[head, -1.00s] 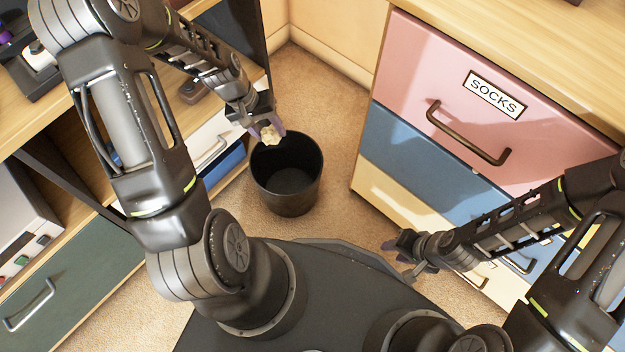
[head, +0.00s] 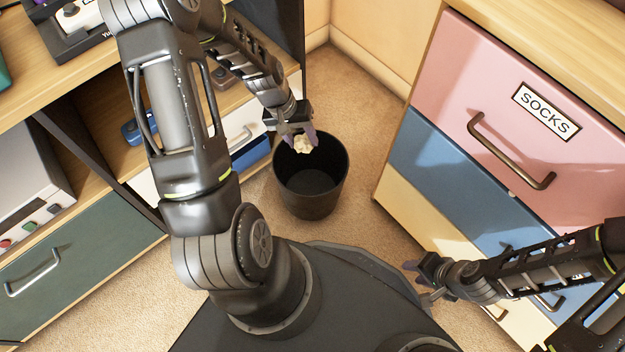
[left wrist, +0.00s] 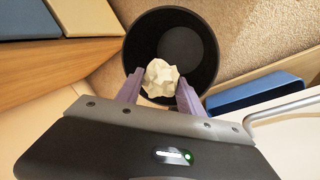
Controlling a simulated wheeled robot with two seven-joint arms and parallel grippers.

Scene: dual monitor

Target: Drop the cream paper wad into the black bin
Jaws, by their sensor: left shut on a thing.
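The cream paper wad (head: 303,144) is crumpled and held between the purple fingers of my left gripper (head: 299,136). In the left wrist view the wad (left wrist: 160,78) sits between both fingertips, in front of the bin's opening. The black bin (head: 312,201) stands upright on the carpet. It looks empty, and its dark opening shows in the left wrist view (left wrist: 203,50). The wad appears over the back part of the bin's opening in the head view. My right gripper (head: 415,283) is low at the right, away from the bin; its finger gap is too small to read.
A dresser with a pink drawer labelled SOCKS (head: 497,70) stands right of the bin. Carpet (head: 362,120) is clear between bin and dresser.

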